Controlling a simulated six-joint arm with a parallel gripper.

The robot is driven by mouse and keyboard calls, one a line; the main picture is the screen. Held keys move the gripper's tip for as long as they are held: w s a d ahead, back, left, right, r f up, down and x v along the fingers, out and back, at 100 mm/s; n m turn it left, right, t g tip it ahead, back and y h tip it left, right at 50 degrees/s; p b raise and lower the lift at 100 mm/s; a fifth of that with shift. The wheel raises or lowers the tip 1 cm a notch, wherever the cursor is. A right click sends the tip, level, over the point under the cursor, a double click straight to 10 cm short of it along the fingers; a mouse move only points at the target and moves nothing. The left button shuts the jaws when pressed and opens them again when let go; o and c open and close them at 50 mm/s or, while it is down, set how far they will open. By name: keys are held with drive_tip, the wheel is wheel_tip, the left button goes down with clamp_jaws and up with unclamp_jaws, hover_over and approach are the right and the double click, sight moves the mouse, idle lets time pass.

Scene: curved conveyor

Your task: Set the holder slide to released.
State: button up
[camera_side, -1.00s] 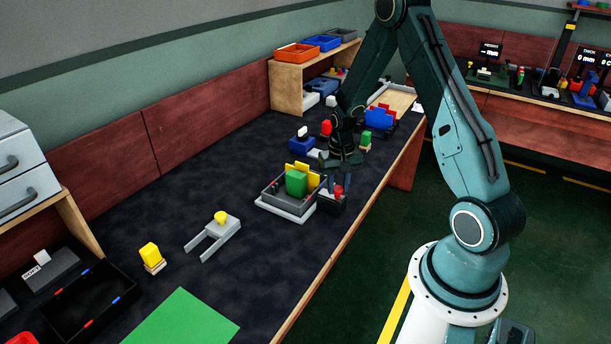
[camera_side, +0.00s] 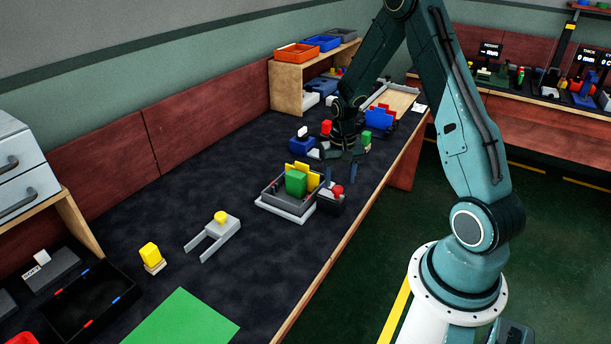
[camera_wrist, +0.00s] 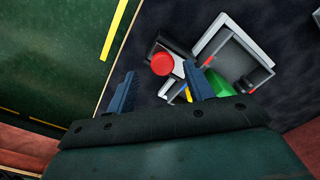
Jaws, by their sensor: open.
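The grey holder (camera_side: 290,207) sits on a light base, with a green block (camera_side: 296,184) and yellow pieces standing in it. At its right is a dark block with a round red knob (camera_side: 337,190), which looks like the slide's handle. The wrist view shows the knob (camera_wrist: 162,63) from above, beside a pale plate; which end of its travel it is at I cannot tell. My gripper (camera_side: 341,175) is open and empty, above the knob and a little behind it. In the wrist view the knob lies between and beyond my two fingers (camera_wrist: 158,88), apart from them.
Behind my gripper stand a blue block with a white top (camera_side: 301,142), another green block (camera_side: 366,138) and a blue rack (camera_side: 381,117). A grey fork-shaped fixture with a yellow knob (camera_side: 220,217) lies nearer the camera. The table's right edge runs close by.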

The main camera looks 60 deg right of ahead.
sight(338, 190)
wheel_tip(338, 190, up, 11)
idle(0.5)
drive_tip(key=s+a+r+n+t, duration=0.2)
drive_tip(key=s+a+r+n, duration=0.25)
drive_tip(key=a+r, duration=0.8)
drive_tip(key=s+a+r+n+t, duration=0.3)
drive_tip(key=s+a, duration=0.6)
drive_tip(key=s, duration=0.3)
drive_tip(key=shift+s+a+r+n+t, duration=0.15)
drive_tip(key=shift+a+r+n+t, duration=0.15)
drive_tip(key=shift+n, duration=0.45)
